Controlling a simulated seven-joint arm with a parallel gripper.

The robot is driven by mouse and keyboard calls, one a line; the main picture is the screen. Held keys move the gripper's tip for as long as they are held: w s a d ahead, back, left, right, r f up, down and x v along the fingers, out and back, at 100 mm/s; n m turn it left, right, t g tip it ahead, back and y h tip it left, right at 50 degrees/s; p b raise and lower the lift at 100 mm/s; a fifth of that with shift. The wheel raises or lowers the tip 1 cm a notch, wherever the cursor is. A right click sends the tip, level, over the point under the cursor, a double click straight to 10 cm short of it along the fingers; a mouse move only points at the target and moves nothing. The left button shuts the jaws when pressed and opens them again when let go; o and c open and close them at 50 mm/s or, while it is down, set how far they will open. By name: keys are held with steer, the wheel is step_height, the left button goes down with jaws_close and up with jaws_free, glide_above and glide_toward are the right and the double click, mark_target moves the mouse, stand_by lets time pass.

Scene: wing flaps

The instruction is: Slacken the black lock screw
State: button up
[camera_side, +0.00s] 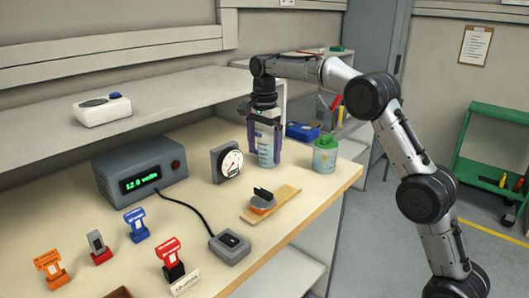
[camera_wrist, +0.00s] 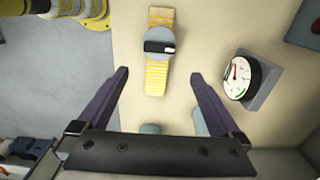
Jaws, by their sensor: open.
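A black wing-shaped piece (camera_side: 263,193), which looks like the lock screw, stands on a grey round base (camera_side: 262,206) on a wooden strip (camera_side: 283,196) near the bench's front edge. In the wrist view the black piece (camera_wrist: 154,46) has a pale end and lies across the grey disc (camera_wrist: 160,55), on the yellowish strip (camera_wrist: 156,80). My gripper (camera_side: 264,150) points down over the back part of the bench, apart from the screw. In the wrist view its fingers (camera_wrist: 159,75) are spread wide, with nothing held between them.
A clear graduated vessel (camera_side: 266,155) appears at my gripper's fingers; its contact is unclear. A green-topped jar (camera_side: 325,154) and a dial gauge (camera_side: 227,161) stand nearby. A display box (camera_side: 140,169) is cabled to a switch box (camera_side: 230,246). Several coloured flap pieces (camera_side: 137,224) stand at front left.

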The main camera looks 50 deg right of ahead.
mark_target(261, 189)
step_height(261, 189, down, 14)
steer(key=shift+d+f, duration=0.15)
stand_by(0.5)
steer(key=shift+c, duration=0.3)
steer(key=c, duration=1.1)
steer(key=n, duration=0.4)
steer(key=shift+w+n, duration=0.1)
steer(key=shift+n, duration=0.2)
steer(key=n, duration=0.4)
steer(key=shift+w+n, duration=0.1)
steer(key=shift+n, duration=0.3)
steer(key=n, duration=0.4)
steer(key=shift+a+n, duration=0.2)
steer(key=shift+n, duration=0.2)
steer(key=n, duration=0.4)
steer(key=shift+w+a+n, duration=0.1)
steer(key=shift+a+n, duration=0.05)
steer(key=shift+n, duration=0.25)
steer(key=o, duration=1.2)
steer(key=shift+c, duration=0.2)
